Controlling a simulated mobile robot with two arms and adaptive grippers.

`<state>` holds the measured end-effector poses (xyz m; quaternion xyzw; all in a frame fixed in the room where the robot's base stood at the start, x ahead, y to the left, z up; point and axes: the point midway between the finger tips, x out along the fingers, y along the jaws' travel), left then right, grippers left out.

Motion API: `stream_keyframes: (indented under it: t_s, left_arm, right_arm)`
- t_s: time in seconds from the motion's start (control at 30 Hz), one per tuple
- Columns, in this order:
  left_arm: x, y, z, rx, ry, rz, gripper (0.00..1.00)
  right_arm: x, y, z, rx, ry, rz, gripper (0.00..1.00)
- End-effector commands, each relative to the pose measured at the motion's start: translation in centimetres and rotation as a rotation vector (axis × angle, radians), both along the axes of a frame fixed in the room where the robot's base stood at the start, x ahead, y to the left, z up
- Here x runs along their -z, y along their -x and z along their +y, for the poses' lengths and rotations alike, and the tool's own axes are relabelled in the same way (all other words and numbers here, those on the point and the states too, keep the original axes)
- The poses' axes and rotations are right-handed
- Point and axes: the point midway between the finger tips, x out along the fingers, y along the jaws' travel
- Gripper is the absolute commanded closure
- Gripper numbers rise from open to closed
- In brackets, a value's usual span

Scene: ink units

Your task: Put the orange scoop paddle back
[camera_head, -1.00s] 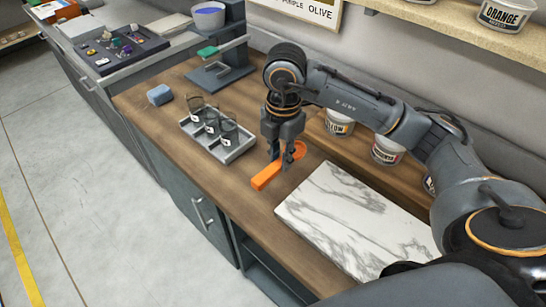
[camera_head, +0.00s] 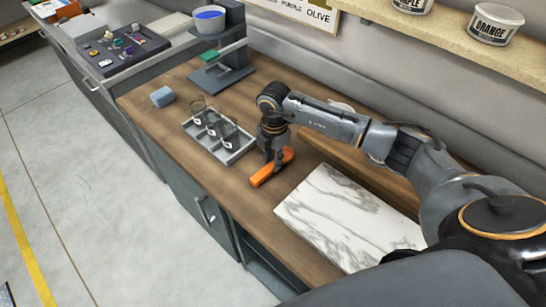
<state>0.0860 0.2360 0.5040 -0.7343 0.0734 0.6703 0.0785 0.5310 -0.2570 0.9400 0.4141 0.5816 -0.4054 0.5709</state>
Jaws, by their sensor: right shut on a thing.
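The orange scoop paddle (camera_head: 262,177) is at the counter's middle, between the grey tray of glass jars and the white marble slab (camera_head: 350,217). My right gripper (camera_head: 275,163) reaches down from above and is shut on the paddle. One end of the paddle sticks out toward the lower left, the other toward the upper right behind the fingers. I cannot tell whether the paddle touches the wood. My left gripper is out of view.
The grey tray (camera_head: 240,154) with several glass jars is just left of my right gripper. An ORANGE tub (camera_head: 494,24) sits on the wall shelf. Wood near the counter's front edge is free.

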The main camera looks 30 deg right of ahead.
Motion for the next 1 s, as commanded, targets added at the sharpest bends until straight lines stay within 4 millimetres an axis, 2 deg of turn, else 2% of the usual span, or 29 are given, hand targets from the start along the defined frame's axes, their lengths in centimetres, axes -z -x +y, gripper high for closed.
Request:
stream_keyframes:
  t_s: [0.2, 0.23, 0.33, 0.73, 0.87, 1.0]
  left_arm:
    - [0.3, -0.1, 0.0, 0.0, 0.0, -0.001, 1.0]
    - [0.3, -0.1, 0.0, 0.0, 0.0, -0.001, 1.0]
    - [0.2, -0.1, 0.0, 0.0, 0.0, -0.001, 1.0]
    - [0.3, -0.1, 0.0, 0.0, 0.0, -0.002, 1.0]
    - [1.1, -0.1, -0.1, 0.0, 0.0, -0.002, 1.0]
    - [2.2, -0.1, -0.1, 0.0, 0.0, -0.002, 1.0]
  right_arm:
    - [0.3, 0.0, 0.0, 0.0, 0.0, 0.0, 1.0]
    - [0.3, 0.0, 0.0, 0.0, 0.0, -0.001, 0.75]
    - [0.2, 0.0, 0.0, 0.0, 0.0, 0.0, 0.56]
    - [-0.4, -0.1, 0.0, 0.0, 0.0, -0.003, 0.56]
    - [-2.3, -0.1, -0.1, -0.002, 0.0, -0.005, 0.56]
    - [-5.3, -0.2, -0.1, -0.002, 0.001, -0.008, 0.56]
